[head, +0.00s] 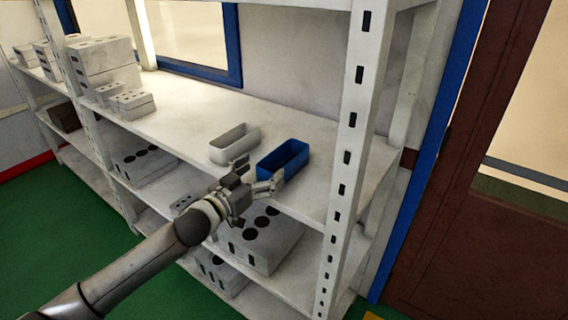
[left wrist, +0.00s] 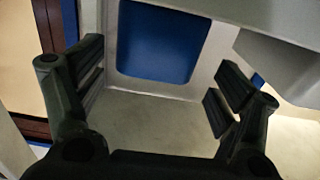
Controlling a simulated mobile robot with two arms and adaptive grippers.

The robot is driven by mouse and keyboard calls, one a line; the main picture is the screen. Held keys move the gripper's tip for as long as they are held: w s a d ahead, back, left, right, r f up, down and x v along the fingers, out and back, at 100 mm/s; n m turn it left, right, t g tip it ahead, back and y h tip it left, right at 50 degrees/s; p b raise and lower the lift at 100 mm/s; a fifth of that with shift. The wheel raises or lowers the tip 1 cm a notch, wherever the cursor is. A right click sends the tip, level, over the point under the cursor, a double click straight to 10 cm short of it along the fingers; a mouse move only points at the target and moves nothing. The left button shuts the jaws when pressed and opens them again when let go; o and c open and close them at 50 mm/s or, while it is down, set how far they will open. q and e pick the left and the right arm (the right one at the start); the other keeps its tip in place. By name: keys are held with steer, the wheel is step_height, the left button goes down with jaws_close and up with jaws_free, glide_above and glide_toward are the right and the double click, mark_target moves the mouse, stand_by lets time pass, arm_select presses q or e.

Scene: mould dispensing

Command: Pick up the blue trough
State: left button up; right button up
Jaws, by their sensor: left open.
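The blue trough (head: 283,160) stands upright on the upper shelf board near its front edge, its open top facing up. My left gripper (head: 257,175) is at the front edge of that shelf, just in front of the trough, with its fingers spread and nothing between them. In the left wrist view the blue trough (left wrist: 158,42) lies beyond the open fingers (left wrist: 157,84), roughly centred in the gap. No contact is clearly visible. My right gripper is not in view.
A white trough (head: 234,146) stands just left of the blue one and also shows in the left wrist view (left wrist: 280,62). A white shelf post (head: 345,170) rises to the right. The shelf behind the troughs is clear.

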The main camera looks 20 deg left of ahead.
mark_target(276, 162)
arm_select(q)
steer(key=shift+w+d+r, duration=0.1)
steer(key=shift+w+d, duration=0.1)
steer(key=shift+w, duration=0.15)
steer(key=shift+w+d+p, duration=0.15)
steer(key=shift+w+p, duration=0.15)
steer(key=shift+w, duration=0.05)
steer(key=p+x, duration=0.1)
steer(key=x, duration=0.2)
steer(key=shift+d, duration=0.2)
steer(key=shift+w+d+f, duration=0.2)
steer(key=shift+w, duration=0.3)
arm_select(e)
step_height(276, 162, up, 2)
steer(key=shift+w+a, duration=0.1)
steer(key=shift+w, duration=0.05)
arm_select(q)
steer(key=c, duration=1)
steer(key=shift+c, duration=0.2)
